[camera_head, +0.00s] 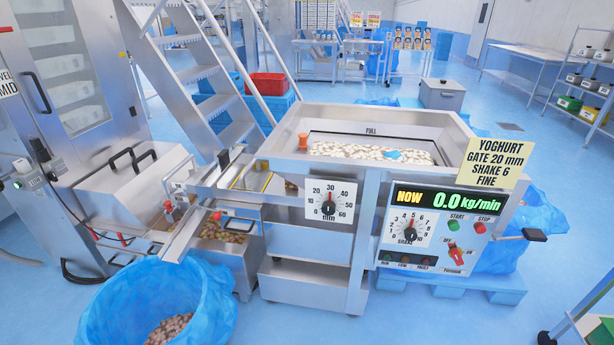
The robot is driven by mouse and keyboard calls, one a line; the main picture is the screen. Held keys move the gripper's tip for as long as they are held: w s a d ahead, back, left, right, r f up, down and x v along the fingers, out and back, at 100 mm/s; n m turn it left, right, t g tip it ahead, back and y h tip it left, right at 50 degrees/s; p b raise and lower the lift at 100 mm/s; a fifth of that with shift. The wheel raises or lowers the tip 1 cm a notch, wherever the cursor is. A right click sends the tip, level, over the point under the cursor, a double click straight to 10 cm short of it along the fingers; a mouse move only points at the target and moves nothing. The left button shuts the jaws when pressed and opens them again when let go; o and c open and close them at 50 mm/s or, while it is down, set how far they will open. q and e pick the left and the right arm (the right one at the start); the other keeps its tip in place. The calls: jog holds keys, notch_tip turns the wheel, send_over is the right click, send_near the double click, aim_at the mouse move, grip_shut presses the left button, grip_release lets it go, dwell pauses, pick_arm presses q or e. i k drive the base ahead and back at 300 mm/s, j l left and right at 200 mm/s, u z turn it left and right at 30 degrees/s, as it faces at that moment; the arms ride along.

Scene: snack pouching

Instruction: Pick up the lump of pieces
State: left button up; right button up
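The hopper (462,142) of the steel machine holds a layer of many small whitish pieces (352,150). A small flat blue thing (407,156) lies on these pieces; I cannot tell what it is. I cannot make out a separate lump among the pieces. Small brownish pieces lie in a steel bin (243,262) under the chute, and more brown pieces (168,330) lie in the blue-lined tub (205,290) at the lower left. Neither of my grippers is in view.
The control panel (440,228) reads 0.0 kg/min, below a yellow yoghurt card (494,162). A narrow steel chute (190,228) sticks out at the left. A stepladder (200,72) stands behind. Blue floor is open at the front right.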

aim_at(289, 185)
jog(key=i+j+z, duration=0.4)
jog(key=i, duration=0.35)
jog(key=i+j+z, duration=0.35)
jog(key=i+j, duration=0.3)
jog(key=j, duration=0.15)
